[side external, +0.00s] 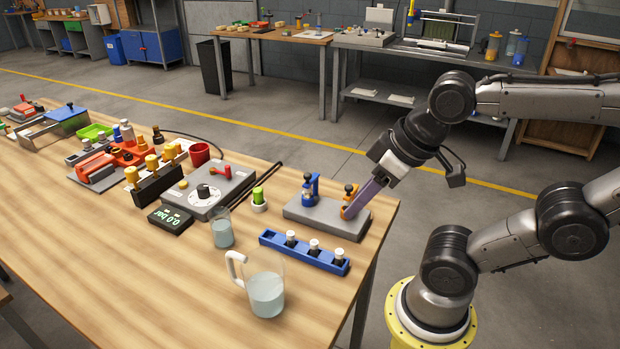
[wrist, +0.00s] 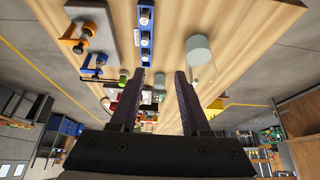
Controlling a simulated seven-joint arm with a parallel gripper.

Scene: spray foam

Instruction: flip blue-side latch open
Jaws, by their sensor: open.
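A grey base plate (side external: 325,220) lies near the table's right edge and carries a blue latch (side external: 310,190) and an orange latch (side external: 350,191). The blue latch has a part standing up; I cannot tell whether it is open. In the wrist view the blue latch (wrist: 95,66) and orange latch (wrist: 78,40) are at the upper left, outside my fingers. My gripper (side external: 352,211) points down and overlaps the orange latch in the side view. In the wrist view my gripper (wrist: 160,75) is open, with no latch between its fingers.
A blue rack (side external: 276,242) with small vials lies in front of the plate. A clear jug (side external: 266,290) and a small beaker (side external: 222,233) stand nearby. A green item in a white pot (side external: 259,202) stands left of the plate. The near left tabletop (side external: 110,270) is clear.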

